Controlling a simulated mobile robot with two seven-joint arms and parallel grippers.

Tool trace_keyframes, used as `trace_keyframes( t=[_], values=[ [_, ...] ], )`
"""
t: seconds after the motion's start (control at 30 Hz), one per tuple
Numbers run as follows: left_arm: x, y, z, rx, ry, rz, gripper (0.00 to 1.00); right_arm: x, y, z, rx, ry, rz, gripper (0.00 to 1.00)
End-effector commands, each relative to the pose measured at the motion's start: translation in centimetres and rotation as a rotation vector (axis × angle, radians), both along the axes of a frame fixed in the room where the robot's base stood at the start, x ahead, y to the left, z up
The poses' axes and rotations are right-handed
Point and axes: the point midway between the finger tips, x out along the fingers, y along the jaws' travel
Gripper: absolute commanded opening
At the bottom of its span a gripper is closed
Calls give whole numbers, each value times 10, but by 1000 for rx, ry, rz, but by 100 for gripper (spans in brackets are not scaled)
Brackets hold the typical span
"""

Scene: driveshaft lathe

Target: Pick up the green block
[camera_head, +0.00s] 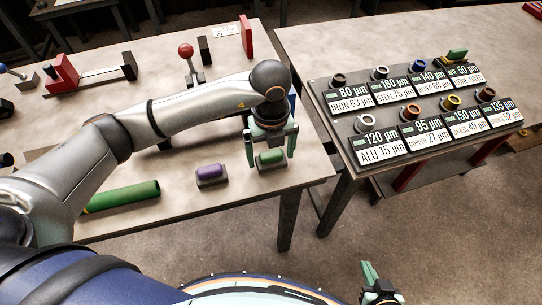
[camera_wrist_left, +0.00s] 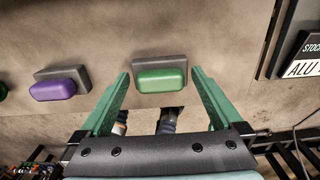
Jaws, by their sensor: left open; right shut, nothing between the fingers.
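The green block (camera_head: 271,156) is a small rounded piece on a dark grey base near the right front corner of the left table. My left gripper (camera_head: 272,150) is above it, open, with a finger on each side. In the left wrist view the green block (camera_wrist_left: 161,79) lies between the two open fingers, ahead of the palm, and the left gripper (camera_wrist_left: 160,82) does not visibly touch it. My right gripper (camera_head: 375,282) is shut and empty, low at the bottom of the head view, beyond the table's front edge.
A purple block (camera_head: 210,172) on a similar base sits left of the green one. A green cylinder (camera_head: 122,196) lies further left. A red-knobbed lever (camera_head: 187,52) stands behind. A second table at right carries a labelled board (camera_head: 340,132) with rings.

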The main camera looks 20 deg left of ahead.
Motion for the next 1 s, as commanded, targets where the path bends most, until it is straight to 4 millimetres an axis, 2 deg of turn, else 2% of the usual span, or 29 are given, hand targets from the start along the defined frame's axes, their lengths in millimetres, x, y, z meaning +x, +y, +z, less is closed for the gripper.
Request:
trace_keyframes(
  t=[0.1,0.33,1.0],
  values=[
    [0,0,-8,1,1,-1,100,0,0,1,0,-1,0,0],
    [0,0,-9,1,-1,-2,98,1,0,1,0,-1,0,0],
    [0,0,-8,0,-1,-1,22,1,0,1,0,-2,0,0]
  ],
)
